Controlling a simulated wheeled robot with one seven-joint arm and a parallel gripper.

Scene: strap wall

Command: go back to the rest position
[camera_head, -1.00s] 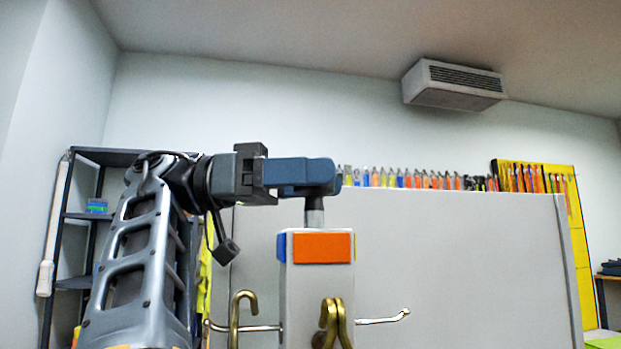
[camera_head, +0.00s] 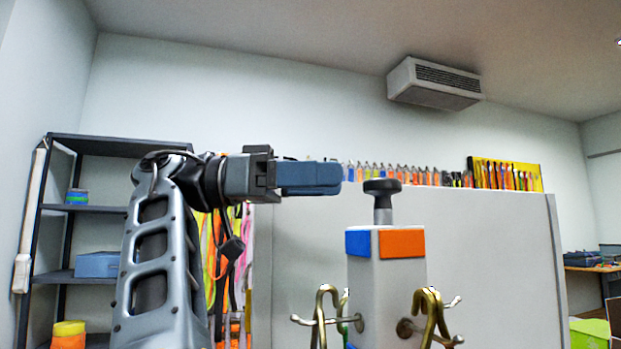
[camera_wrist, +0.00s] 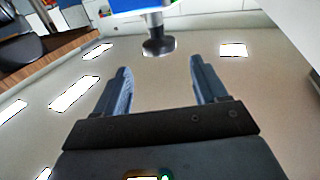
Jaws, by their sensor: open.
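My gripper (camera_head: 312,178) is raised on my arm at the left of the head view, its fingers pointing right. In the wrist view my gripper (camera_wrist: 160,85) is open, with nothing between its two blue fingers. To its right in the head view stands a white post (camera_head: 385,290) with a blue and an orange panel near its top and a dark round knob (camera_head: 383,187) on a short stem. The knob also shows in the wrist view (camera_wrist: 159,46), beyond the fingertips and apart from them.
Brass and silver hooks (camera_head: 431,312) stick out from the post. A dark shelf (camera_head: 85,210) and hanging straps are at the left. The air above the post is clear.

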